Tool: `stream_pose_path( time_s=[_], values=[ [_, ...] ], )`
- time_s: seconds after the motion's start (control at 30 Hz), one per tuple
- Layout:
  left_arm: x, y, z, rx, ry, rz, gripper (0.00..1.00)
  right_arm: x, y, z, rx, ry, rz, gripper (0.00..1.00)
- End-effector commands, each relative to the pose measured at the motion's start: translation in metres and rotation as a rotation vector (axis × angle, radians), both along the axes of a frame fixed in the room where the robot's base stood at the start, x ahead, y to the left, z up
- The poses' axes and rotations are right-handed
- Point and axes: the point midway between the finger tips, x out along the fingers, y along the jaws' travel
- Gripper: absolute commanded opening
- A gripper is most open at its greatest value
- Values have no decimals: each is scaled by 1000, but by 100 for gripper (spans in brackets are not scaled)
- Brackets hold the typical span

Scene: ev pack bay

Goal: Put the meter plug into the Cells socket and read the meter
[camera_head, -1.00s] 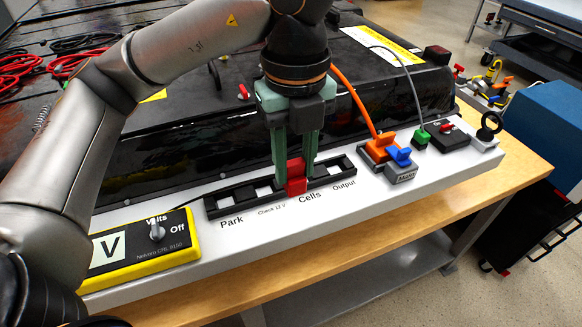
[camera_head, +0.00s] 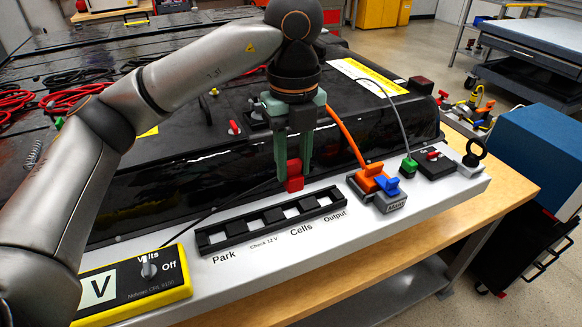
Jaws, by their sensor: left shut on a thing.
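My left gripper (camera_head: 293,165) is shut on the red meter plug (camera_head: 294,178) and holds it upright, just clear of the back edge of the black socket strip (camera_head: 215,238). The strip's labels read Park, Check 12 V, Cells and Output. The Cells label (camera_head: 301,230) is below and slightly right of the plug. No plug sits in the strip. The yellow meter (camera_head: 172,289) shows a V on its white panel and a knob (camera_head: 149,268) between Volts and Off markings. My left arm hides its left end. A thin black lead runs from the meter toward the plug. My right gripper is not in view.
Orange and blue connectors (camera_head: 372,180) stand on a block marked Main, right of the strip. A green plug (camera_head: 408,167) with a grey cable and a black switch box (camera_head: 436,164) are farther right. The black pack (camera_head: 200,165) rises behind the white ledge (camera_head: 345,230).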

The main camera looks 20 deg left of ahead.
Motion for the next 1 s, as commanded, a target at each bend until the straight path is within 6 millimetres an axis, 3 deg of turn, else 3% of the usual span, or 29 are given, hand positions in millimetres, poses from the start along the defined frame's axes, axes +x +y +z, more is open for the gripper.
stream_pose_path(
  time_s=[0.5,1.0],
  values=[
    [36,11,0,1,1,1,0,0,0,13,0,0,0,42],
    [37,12,-5,1,1,0,0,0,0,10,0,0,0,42]
  ],
)
